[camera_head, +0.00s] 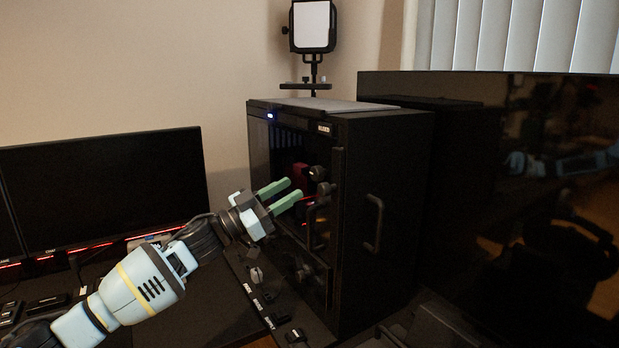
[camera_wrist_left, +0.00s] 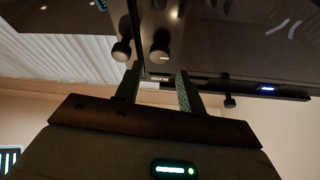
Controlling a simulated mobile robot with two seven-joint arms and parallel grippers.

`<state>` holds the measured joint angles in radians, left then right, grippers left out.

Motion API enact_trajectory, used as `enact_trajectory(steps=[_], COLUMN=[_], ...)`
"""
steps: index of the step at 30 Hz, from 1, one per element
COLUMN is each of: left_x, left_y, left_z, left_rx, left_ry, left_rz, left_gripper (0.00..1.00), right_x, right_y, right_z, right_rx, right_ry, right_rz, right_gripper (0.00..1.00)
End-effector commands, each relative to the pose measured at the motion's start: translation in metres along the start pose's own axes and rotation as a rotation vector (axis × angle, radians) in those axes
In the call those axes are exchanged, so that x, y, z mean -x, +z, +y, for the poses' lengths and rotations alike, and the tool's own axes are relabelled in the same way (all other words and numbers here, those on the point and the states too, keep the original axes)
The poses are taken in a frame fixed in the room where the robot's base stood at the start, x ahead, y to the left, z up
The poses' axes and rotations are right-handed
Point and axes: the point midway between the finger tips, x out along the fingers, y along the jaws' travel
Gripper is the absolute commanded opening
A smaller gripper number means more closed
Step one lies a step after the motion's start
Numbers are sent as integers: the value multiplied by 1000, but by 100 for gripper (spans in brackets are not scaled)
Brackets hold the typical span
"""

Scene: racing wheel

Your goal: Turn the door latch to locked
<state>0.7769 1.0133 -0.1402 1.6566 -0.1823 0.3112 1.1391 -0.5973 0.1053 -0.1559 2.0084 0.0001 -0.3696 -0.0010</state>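A black cabinet (camera_head: 385,160) stands in the middle of the head view, with a dark glassy door on its left-facing side. Two dark round knobs sit near the door's edge, an upper knob (camera_head: 318,172) and a lower knob (camera_head: 325,189); I cannot tell for sure which is the latch. Two knobs also show in the left wrist view, one (camera_wrist_left: 121,50) left of the other (camera_wrist_left: 160,42). My left gripper (camera_head: 295,188) has its green fingers apart and empty, pointing at the knobs from close by. The fingers also show in the wrist view (camera_wrist_left: 157,72). My right gripper is out of view.
A large dark screen (camera_head: 560,110) stands right of the cabinet and reflects an arm. A monitor (camera_head: 105,190) stands at the left. A handle (camera_head: 375,222) sticks out of the cabinet's side. Small controls (camera_head: 268,298) sit in front. A lamp (camera_head: 313,27) stands behind.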

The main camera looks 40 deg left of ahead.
Motion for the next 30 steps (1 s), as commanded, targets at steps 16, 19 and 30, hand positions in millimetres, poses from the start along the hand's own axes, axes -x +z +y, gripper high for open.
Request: enact_trajectory(steps=[16, 19, 30], left_x=[-59, -62, -63], left_y=[-2, -2, 0], left_z=[0, 0, 0], left_rx=[-1, -2, -1], left_ry=[0, 0, 1], left_rz=[2, 1, -1], left_gripper=[39, 39, 29], right_x=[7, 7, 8], right_y=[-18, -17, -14], right_z=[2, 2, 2], right_rx=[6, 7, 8], right_ry=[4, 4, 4], right_rz=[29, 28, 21], right_gripper=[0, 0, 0])
